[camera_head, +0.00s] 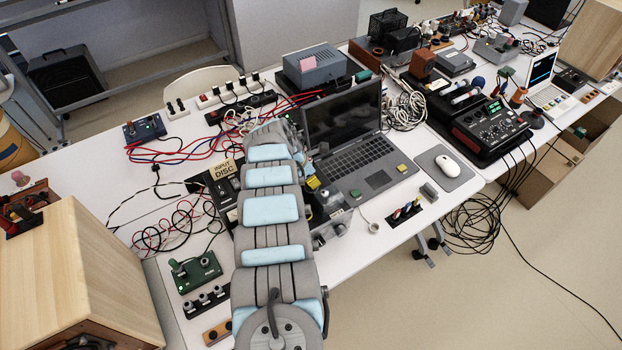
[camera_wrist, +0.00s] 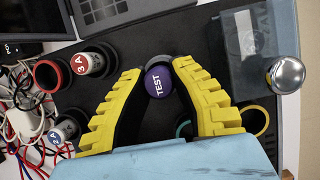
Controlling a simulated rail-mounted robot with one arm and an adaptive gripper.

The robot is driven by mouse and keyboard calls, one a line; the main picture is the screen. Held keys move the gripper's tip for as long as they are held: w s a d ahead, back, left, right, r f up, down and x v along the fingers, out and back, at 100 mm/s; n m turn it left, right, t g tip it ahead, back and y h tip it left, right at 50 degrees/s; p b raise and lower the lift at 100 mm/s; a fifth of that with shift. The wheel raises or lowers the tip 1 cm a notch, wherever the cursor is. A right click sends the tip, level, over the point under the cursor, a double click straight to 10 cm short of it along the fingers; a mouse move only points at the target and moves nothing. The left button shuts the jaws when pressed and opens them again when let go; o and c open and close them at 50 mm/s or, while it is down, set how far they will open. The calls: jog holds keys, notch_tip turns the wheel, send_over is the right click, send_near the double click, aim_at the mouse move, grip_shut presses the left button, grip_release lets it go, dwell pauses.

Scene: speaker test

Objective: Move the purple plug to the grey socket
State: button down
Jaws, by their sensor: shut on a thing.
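In the wrist view the purple plug (camera_wrist: 158,82), marked TEST, is between the yellow fingertips of my gripper (camera_wrist: 158,76), which is shut on it. A grey round rim (camera_wrist: 159,60) shows just beyond the plug's upper edge. It may be the grey socket; I cannot tell whether the plug is in it or above it. In the head view my arm covers the gripper and the plug.
In the wrist view, a 3A plug (camera_wrist: 88,64) is by a red-rimmed socket (camera_wrist: 48,75), left of my gripper. A 2A plug (camera_wrist: 62,130) is below it. A shiny metal knob (camera_wrist: 286,75) stands at right. An open laptop (camera_head: 368,160) and loose cables (camera_head: 240,120) lie close by.

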jog(key=shift+f, duration=0.25)
jog(key=c, duration=1)
grip_release()
jog(key=shift+c, duration=0.2)
jog(key=shift+r, duration=0.15)
jog(key=shift+r+p, duration=0.4)
jog(key=shift+p+v, duration=0.45)
jog(key=shift+v, duration=1.1)
jog(key=v, duration=0.8)
jog(key=shift+a+r, duration=0.15)
jog(key=shift+r, duration=0.05)
jog(key=shift+s, duration=0.1)
